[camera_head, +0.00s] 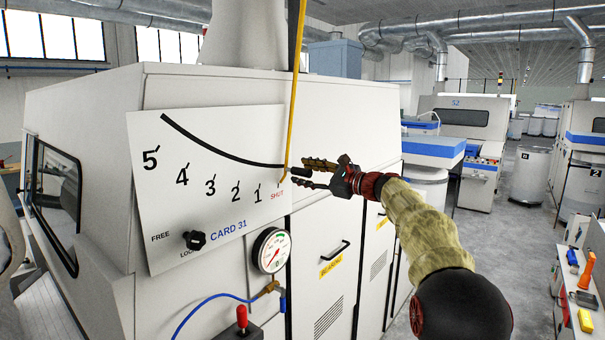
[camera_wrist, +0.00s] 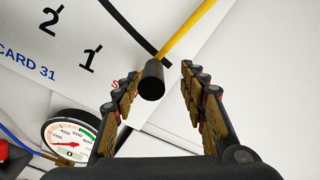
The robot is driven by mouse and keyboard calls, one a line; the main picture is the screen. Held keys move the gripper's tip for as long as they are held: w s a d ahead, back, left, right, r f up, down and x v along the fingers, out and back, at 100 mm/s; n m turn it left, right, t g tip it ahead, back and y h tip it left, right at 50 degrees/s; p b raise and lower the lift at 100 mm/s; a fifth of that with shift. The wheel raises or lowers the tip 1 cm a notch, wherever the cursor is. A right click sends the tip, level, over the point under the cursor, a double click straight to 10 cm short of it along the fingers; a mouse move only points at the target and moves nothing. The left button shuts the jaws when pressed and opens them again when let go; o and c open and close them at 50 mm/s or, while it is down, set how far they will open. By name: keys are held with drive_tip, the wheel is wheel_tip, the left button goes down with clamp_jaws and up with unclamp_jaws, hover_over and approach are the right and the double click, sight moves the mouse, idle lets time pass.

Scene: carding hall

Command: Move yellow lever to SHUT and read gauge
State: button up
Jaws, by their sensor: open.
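The yellow lever (camera_head: 295,90) hangs down in front of the white scale plate (camera_head: 205,215), its lower end just above the red SHUT mark, right of the 1. Its black handle (camera_wrist: 151,82) points toward my wrist camera; the lever's yellow bar (camera_wrist: 190,30) runs to the upper right. My gripper (camera_head: 308,174) is open at the handle. In the wrist view the handle shows between the fingers, nearer the left one; I cannot tell whether they touch. The round gauge (camera_head: 271,250) sits below the plate. Its red needle points to the low end, below 200, in the wrist view (camera_wrist: 70,140).
A black FREE/LOCK knob (camera_head: 194,240) is at the plate's lower left. Below are a blue hose (camera_head: 205,302), a red-topped handle (camera_head: 242,317) and a cabinet door handle (camera_head: 335,251). A bench with tools (camera_head: 585,290) stands at right. The aisle beyond is clear.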

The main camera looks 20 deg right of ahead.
drive_tip(key=v, duration=1)
drive_tip(key=shift+s+d, duration=0.25)
drive_tip(key=shift+d, duration=0.05)
drive_tip(key=s+a+f+n+g+h, duration=0.1)
drive_tip(key=s+f+n+g+h, duration=0.15)
drive_tip(key=f, duration=0.75)
drive_tip(key=s+f+n+g+h, duration=0.1)
drive_tip(key=s+f+n+g, duration=0.25)
drive_tip(key=f, duration=0.65)
drive_tip(key=s+a+f+n+g+h+b, duration=0.1)
drive_tip(key=s+a+f+n+h+b, duration=0.1)
drive_tip(key=s+a+f+n+b, duration=0.3)
drive_tip(key=s+a+f+n+g+h+b, duration=0.1)
drive_tip(key=s+a+f+n+b, duration=0.4)
drive_tip(key=s+f, duration=0.9)
drive_tip(key=s+a+f+n+g+h+b, duration=0.1)
drive_tip(key=s+a+f+n+h+b, duration=0.2)
drive_tip(key=s, duration=1.9)
drive_tip(key=shift+s+a+f+n+b, duration=0.25)
drive_tip(key=shift+a+f+n+b, duration=1.25)
drive_tip(key=shift+f+b, duration=1.45)
